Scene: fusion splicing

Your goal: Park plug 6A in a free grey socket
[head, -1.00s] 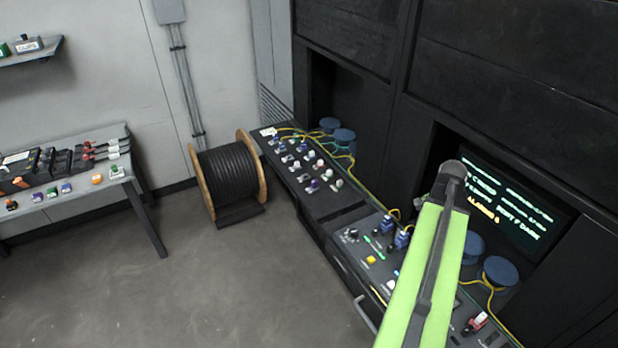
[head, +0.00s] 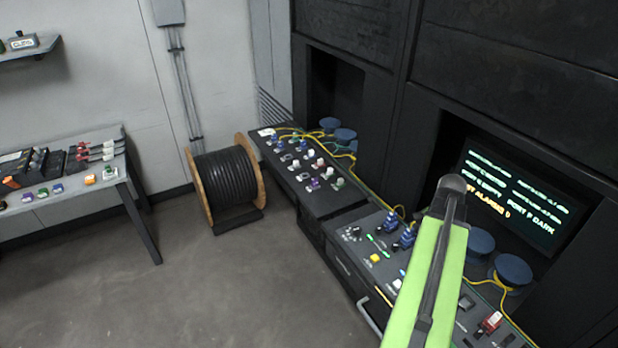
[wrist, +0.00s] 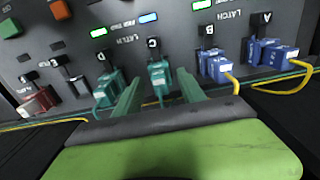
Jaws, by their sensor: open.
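In the wrist view my gripper (wrist: 157,78) is open. Its two teal fingers stand either side of a teal plug (wrist: 159,75) in the latch slot marked C; I cannot tell whether they touch it. Another teal plug (wrist: 107,91) is at D, left of the fingers. Blue plugs stand at B (wrist: 216,66) and A (wrist: 272,54). The plug labels are too small to read, so I cannot tell which is 6A. In the head view the far socket panel (head: 330,205) holds several coloured plugs and caps; free grey sockets cannot be made out surely. My arm hides my gripper there.
A red plug (wrist: 37,100) sits left of D. Yellow and green fibres run along the panel edge. Blue round drums (head: 512,270) stand behind the console, below a lit screen (head: 510,195). A cable reel (head: 226,180) and a bench (head: 135,188) are at the left; floor between is clear.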

